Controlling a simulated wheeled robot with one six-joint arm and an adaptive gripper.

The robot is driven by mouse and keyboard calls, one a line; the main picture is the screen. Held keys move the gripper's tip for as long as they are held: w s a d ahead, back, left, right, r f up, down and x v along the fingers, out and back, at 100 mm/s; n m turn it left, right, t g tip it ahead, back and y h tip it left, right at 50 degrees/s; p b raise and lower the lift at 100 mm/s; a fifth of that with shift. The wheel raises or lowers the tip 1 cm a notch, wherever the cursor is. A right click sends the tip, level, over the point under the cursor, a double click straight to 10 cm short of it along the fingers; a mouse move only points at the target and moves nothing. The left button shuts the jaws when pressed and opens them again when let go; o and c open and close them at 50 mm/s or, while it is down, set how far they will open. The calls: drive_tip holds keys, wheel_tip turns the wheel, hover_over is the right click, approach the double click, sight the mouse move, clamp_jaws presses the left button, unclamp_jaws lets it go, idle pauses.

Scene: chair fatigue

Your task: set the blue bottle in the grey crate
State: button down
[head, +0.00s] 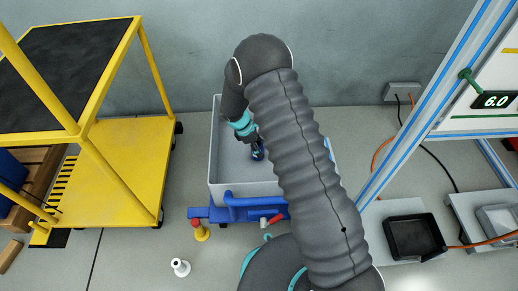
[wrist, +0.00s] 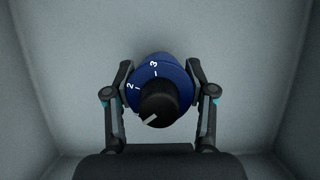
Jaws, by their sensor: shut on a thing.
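The blue bottle (wrist: 176,75) has a black cap and white marks with the numbers 2 and 3. In the wrist view my gripper (wrist: 159,84) is shut on it, one finger on each side. Grey crate walls surround the bottle in that view. In the head view the grey crate (head: 216,150) stands behind a blue frame, and my gripper (head: 254,143) reaches down inside it with the blue bottle (head: 258,154). My arm hides the crate's right part. I cannot tell whether the bottle touches the crate floor.
A yellow cart (head: 115,150) stands to the left of the crate. A blue frame with red and yellow parts (head: 230,212) is at the crate's front. A metal frame stands at right, with a black tray (head: 415,237) near it. The crate floor around the bottle looks empty.

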drive_tip(key=shift+f, duration=0.45)
drive_tip(key=shift+f, duration=0.1)
drive_tip(key=shift+c, duration=1.9)
unclamp_jaws()
